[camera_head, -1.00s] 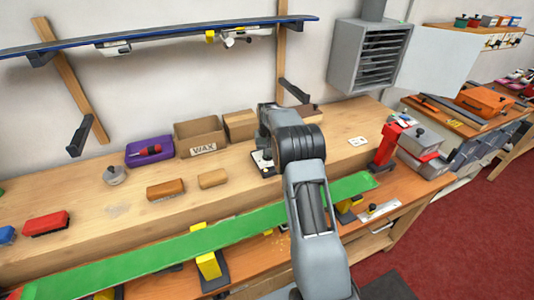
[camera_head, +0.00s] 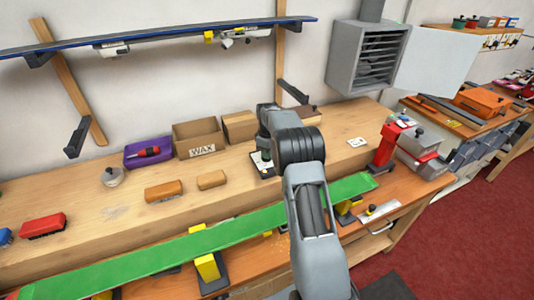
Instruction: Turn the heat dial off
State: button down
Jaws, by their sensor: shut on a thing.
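My gripper (camera_head: 266,153) points down at the back of the bench, left of my arm's elbow. It is shut on a small part on top of a dark, flat unit with a light face (camera_head: 263,167). That part seems to be the heat dial, but the jaws and my arm hide it. I cannot read any marking or tell which way the dial is turned.
Tan blocks (camera_head: 164,190) lie nearer. A long green board (camera_head: 150,258) lies along the front on yellow supports. A red clamp (camera_head: 386,146) stands at the right.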

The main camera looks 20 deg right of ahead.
jog(key=n, duration=0.4)
jog(key=shift+w+r, duration=0.1)
jog(key=shift+n, duration=1.7)
jog(key=shift+w+n, duration=0.1)
jog(key=shift+n, duration=0.2)
jog(key=c, duration=1.2)
grip_release()
jog(key=shift+d, duration=0.1)
jog(key=shift+o, duration=0.2)
notch_tip(320, 180, up, 14)
